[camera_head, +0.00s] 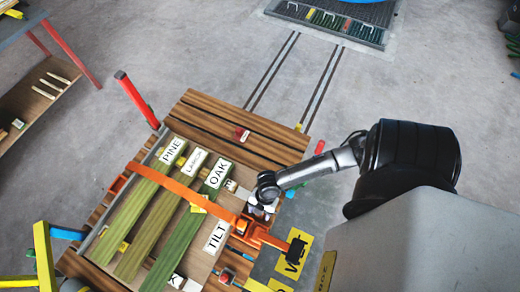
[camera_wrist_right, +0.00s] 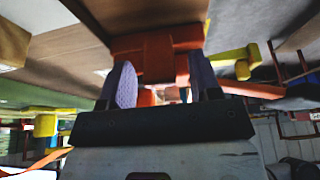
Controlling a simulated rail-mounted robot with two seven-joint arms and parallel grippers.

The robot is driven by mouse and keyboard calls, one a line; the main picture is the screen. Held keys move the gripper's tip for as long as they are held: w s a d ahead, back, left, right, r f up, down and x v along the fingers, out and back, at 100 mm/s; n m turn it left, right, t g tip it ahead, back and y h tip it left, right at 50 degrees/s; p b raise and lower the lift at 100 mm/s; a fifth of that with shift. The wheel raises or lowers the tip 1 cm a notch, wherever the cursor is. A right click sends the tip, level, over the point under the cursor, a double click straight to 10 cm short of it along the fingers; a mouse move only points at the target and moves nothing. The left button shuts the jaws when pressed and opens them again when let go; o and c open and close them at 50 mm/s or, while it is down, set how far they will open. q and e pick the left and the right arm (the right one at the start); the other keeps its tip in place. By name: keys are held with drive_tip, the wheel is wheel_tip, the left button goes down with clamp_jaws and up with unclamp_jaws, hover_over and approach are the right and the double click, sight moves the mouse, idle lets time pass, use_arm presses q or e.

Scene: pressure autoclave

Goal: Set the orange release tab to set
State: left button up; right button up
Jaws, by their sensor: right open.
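An orange strap (camera_head: 190,190) runs across the boards to an orange ratchet (camera_head: 262,236) at the right edge of the wooden pallet. The ratchet ends in a black-tipped handle (camera_head: 296,250). I cannot tell for certain which orange part is the release tab. My right gripper (camera_head: 262,207) reaches down at the ratchet's upper end. In the right wrist view, my right gripper (camera_wrist_right: 163,78) is open, with its two purple-padded fingers on either side of an orange part (camera_wrist_right: 157,55). I cannot tell whether they touch it. My left gripper is not in view.
Green boards with labels PINE (camera_head: 171,150) and OAK (camera_head: 218,173) lie on the pallet (camera_head: 240,125). A TILT label (camera_head: 216,237) lies near the ratchet. A red post (camera_head: 137,98) stands at the upper left. Floor rails (camera_head: 325,80) lead away, with clear floor around them.

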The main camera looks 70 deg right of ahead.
drive_tip(key=shift+c, duration=0.2)
drive_tip(key=c, duration=0.9)
drive_tip(key=shift+a+r+h+p, duration=0.25)
drive_tip(key=shift+h+p, duration=0.15)
drive_tip(key=shift+p, duration=0.75)
drive_tip(key=shift+w+a+f+p, duration=0.1)
drive_tip(key=shift+a+f+p, duration=0.05)
drive_tip(key=shift+p, duration=0.15)
drive_tip(key=shift+h, duration=0.3)
drive_tip(key=shift+f, duration=0.1)
drive_tip(key=o, duration=0.9)
drive_tip(key=shift+o, duration=0.2)
drive_tip(key=p+v, duration=0.1)
drive_tip(key=v, duration=1.3)
drive_tip(key=shift+p, duration=0.4)
